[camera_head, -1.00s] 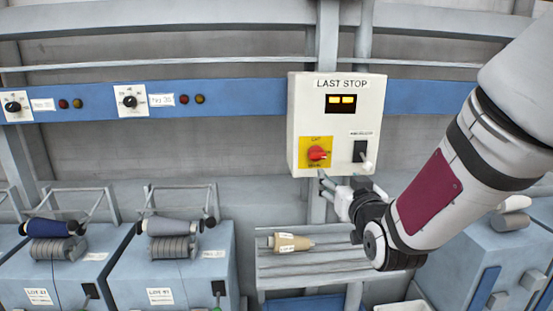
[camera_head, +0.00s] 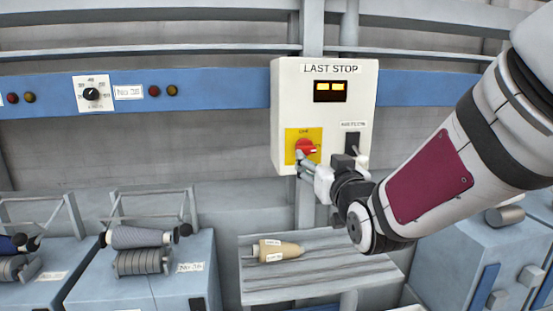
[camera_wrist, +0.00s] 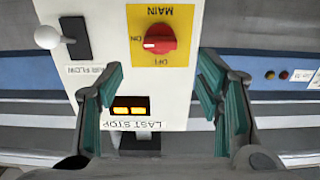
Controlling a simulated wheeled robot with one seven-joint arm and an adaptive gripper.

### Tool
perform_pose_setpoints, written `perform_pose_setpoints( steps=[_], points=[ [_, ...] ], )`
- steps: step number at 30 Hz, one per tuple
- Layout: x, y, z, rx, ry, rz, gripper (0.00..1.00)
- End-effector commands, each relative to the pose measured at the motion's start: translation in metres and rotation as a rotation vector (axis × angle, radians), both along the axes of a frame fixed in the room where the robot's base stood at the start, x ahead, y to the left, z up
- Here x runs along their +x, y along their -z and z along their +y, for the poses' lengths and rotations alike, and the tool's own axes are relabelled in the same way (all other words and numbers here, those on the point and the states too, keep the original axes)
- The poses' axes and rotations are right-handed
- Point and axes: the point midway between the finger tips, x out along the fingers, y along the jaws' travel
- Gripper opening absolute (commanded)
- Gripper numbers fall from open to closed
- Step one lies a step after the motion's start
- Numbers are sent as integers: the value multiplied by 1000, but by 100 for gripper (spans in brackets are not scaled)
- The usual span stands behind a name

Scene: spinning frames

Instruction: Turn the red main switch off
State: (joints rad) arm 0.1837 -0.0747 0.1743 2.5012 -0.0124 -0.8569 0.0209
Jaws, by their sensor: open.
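The red main switch (camera_head: 306,146) is a round knob on a yellow plate (camera_head: 290,146), low on the left of the white LAST STOP box (camera_head: 285,95). In the wrist view, which is upside down, the knob (camera_wrist: 153,45) has its white mark pointing at the ON label; OFF is printed on another side of the plate. My gripper (camera_head: 302,164) is at the knob's lower edge in the head view. In the wrist view its green-padded fingers (camera_wrist: 160,80) are spread wide and empty, with the knob in line between them but beyond the fingertips. I see no contact.
A black AIR FLOW slot with a white ball lever (camera_wrist: 47,37) sits beside the switch. Two yellow lamps (camera_head: 329,91) glow on the box. A shelf (camera_head: 330,262) with a tan bobbin (camera_head: 277,250) is below. Spinning machines (camera_head: 150,275) stand at the left.

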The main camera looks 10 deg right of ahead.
Motion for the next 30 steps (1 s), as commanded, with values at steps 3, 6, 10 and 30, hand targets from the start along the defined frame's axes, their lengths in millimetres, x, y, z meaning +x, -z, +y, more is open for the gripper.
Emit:
perform_pose_setpoints(
  steps=[3, 6, 10, 30],
  points=[
    [23, 1, 0, 2, -1, 2, 60],
    [40, 0, 0, 1, -1, 2, 60],
    [59, 0, 0, 1, 0, 1, 60],
    [82, 0, 0, 0, -1, 0, 35]
  ],
)
